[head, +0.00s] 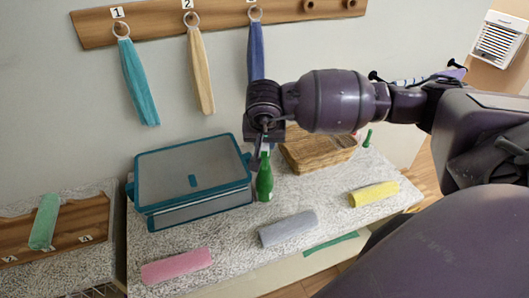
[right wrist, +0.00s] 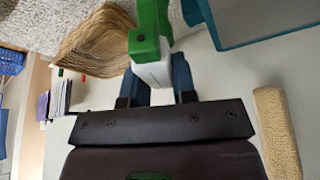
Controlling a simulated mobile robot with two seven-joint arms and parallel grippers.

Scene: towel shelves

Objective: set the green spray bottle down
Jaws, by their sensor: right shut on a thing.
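The green spray bottle (head: 264,183) is upright over the speckled counter (head: 220,228), just right of the teal box. I cannot tell whether its base touches the counter. My right gripper (head: 264,148) comes down from above and is shut on the bottle's upper part. In the right wrist view the bottle's green head and white neck (right wrist: 153,73) sit between the dark blue fingers of my gripper (right wrist: 160,82). My left gripper is not in view.
The teal lidded box (head: 193,178) stands close left of the bottle, and a wicker basket (head: 318,152) behind it to the right. Pink (head: 176,265), grey (head: 288,229) and yellow (head: 374,194) rolled towels lie along the front. Towels hang from a wall rack (head: 225,18).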

